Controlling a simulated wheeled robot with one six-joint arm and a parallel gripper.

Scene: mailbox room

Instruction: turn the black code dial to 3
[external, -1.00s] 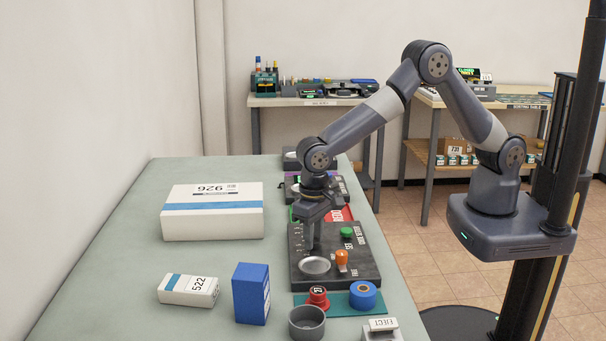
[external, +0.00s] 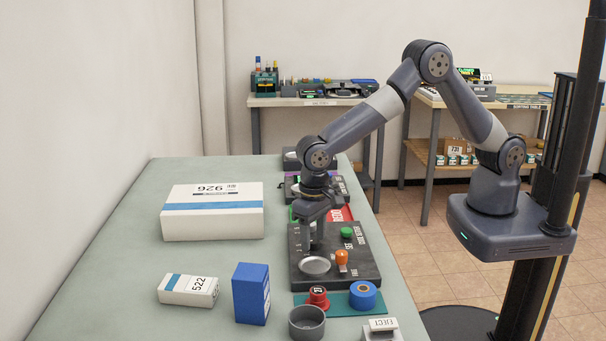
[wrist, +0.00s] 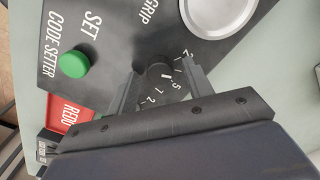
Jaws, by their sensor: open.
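The black code dial (wrist: 160,74) sits on the dark code setter panel (wrist: 110,25) and shows in the wrist view, with a small white mark on its top. White numerals ring it on the side toward my gripper; they are small, and I cannot tell surely which one the mark points to. My gripper (wrist: 162,88) is open, with one finger on each side of the dial; I cannot tell whether either finger touches it. In the external view my gripper (external: 311,245) points down over the panel (external: 365,268) and hides the dial.
On the panel are a green SET button (external: 346,232), an orange knob (external: 341,257) and a silver dish (external: 314,265). Red (external: 318,296) and blue (external: 362,295) round pieces stand nearer the camera. A blue box (external: 251,293) and a white parcel (external: 212,211) stand left.

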